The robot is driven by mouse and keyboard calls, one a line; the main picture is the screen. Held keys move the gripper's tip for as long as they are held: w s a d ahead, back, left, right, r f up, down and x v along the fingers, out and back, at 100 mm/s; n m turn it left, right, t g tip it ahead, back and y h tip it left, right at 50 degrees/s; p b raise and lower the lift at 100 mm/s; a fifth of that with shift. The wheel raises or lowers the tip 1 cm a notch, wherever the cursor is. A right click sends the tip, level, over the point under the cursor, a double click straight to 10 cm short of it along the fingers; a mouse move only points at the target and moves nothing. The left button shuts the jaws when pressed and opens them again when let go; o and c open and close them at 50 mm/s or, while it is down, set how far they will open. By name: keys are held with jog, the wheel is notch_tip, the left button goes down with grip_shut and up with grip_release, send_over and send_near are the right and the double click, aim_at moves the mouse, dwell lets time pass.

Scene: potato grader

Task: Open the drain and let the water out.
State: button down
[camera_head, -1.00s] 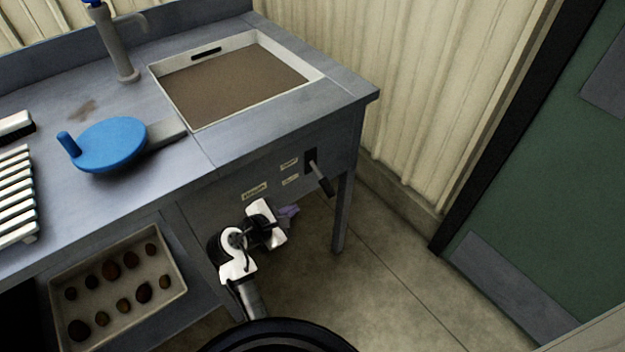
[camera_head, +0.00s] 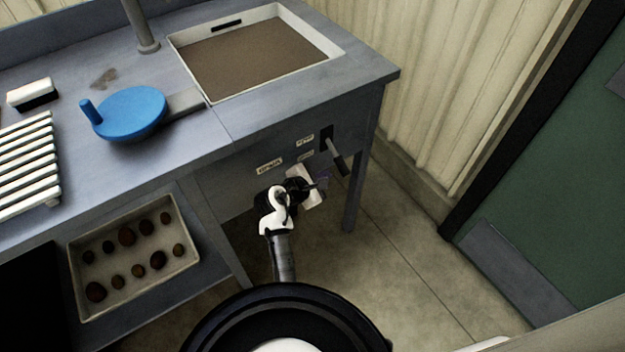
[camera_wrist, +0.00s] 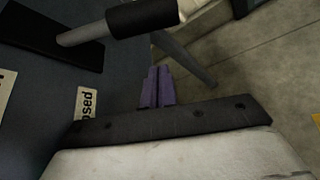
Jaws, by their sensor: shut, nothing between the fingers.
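The sink (camera_head: 330,52) is a pale square basin at the right end of the grey bench, filled with brown, murky water (camera_head: 252,56). On the bench's front panel below it, a lever with a dark grip (camera_head: 338,160) sticks out of a black slot (camera_head: 326,138); it also shows at the top of the wrist view (camera_wrist: 140,20). Small labels sit left of the slot, and one (camera_wrist: 86,103) partly reads "osed" in the wrist view. My gripper's purple fingers (camera_wrist: 157,87) are shut and empty, below the lever and apart from it. In the head view my gripper (camera_head: 322,178) is just below and left of the lever.
A blue round handled disc (camera_head: 130,112), a white slatted rack (camera_head: 28,165) and a brush (camera_head: 32,93) lie on the bench. A tray of potatoes (camera_head: 190,262) is on the lower shelf. The bench leg (camera_head: 356,200) stands right of the lever.

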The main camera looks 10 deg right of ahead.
aim_at(338, 158)
jog(key=shift+s+d+r+p, duration=0.25)
jog(key=shift+d+r+p, duration=0.2)
jog(key=shift+r, duration=0.35)
jog(key=shift+s+d+r+p, duration=0.3)
jog(key=shift+d+r, duration=0.25)
jog(key=shift+r, duration=0.25)
jog(key=shift+w+r+p, duration=0.1)
jog(key=shift+w+p, duration=0.05)
jog(key=shift+p, duration=0.15)
